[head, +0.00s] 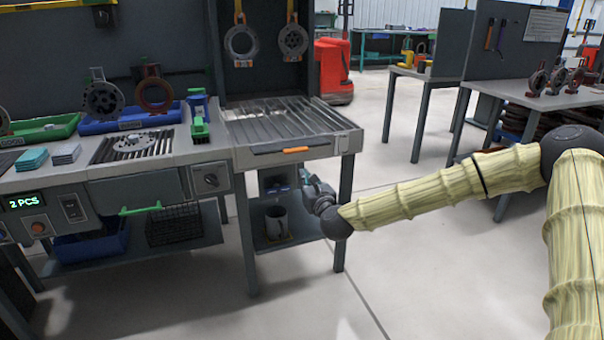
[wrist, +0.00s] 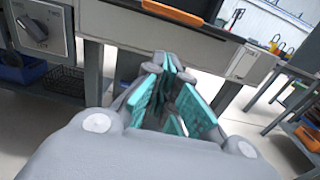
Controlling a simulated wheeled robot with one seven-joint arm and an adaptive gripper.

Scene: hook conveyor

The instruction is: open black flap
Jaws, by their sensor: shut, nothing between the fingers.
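The flap with an orange handle (head: 295,150) is a dark strip (head: 262,149) along the front edge of the ridged grey conveyor table. It looks closed. The orange handle also shows at the top of the wrist view (wrist: 173,12). My gripper (head: 304,174) is below and in front of this edge, apart from the handle in the head view. In the wrist view my gripper (wrist: 167,60) has its fingers together, with teal pads and nothing between them. The flap's left part is cut off at the top of the wrist view.
A table leg (head: 343,210) stands close beside my gripper. A control panel with a knob (head: 211,180) is left of the table. Open floor (head: 400,240) lies to the right.

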